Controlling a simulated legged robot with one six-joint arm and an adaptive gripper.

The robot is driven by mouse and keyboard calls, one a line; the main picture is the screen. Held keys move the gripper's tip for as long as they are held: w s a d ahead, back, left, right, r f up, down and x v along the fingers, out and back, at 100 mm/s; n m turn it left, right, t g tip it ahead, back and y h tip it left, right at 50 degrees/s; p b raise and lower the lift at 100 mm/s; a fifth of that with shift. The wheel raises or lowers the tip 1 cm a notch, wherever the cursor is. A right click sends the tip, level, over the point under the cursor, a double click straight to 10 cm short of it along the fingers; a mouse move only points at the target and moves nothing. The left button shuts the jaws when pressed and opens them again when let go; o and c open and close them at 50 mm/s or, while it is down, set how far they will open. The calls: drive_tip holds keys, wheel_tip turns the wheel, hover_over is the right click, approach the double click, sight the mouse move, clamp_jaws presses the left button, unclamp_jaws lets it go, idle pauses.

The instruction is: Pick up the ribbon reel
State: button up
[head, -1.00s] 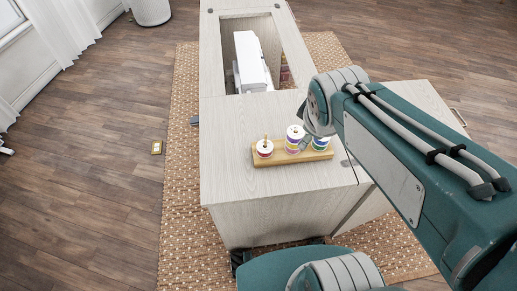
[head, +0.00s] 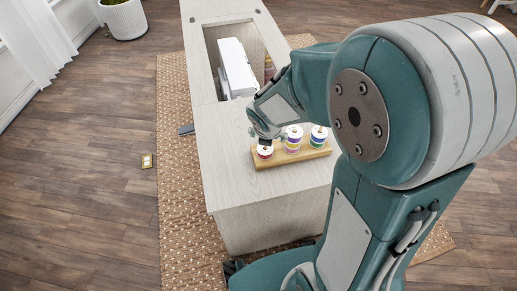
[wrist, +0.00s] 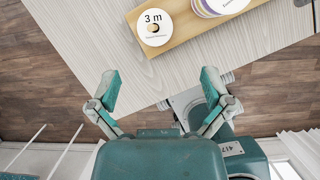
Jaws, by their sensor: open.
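Three ribbon reels stand in a row on a wooden board on the cabinet top: a short red-and-white reel (head: 265,152), a taller purple-banded reel (head: 293,138) and a green-and-blue reel (head: 318,137). In the wrist view, a white reel top marked "3 m" (wrist: 154,27) sits at the board's near end, with part of the purple-banded reel (wrist: 219,4) beyond it. My gripper (wrist: 160,84) is open, its fingers wide apart and empty, short of the "3 m" reel. In the head view my gripper (head: 266,137) is at the red-and-white reel, partly hiding it.
The wooden board (head: 262,165) lies near the front of the pale cabinet (head: 225,175). A white sewing machine (head: 235,67) stands in the cabinet's opening behind. The cabinet top left of the board is clear. A woven rug (head: 176,190) lies below.

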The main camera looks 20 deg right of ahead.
sight(265, 148)
drive_tip(key=shift+n, duration=0.6)
drive_tip(key=x, duration=0.5)
drive_tip(key=shift+a+f, duration=0.15)
drive_tip(key=shift+f, duration=0.1)
drive_tip(key=shift+a+x, duration=0.2)
drive_tip(key=shift+x, duration=0.6)
drive_tip(key=shift+a+x, duration=0.15)
drive_tip(key=shift+x, duration=2.2)
drive_tip(key=c, duration=0.9)
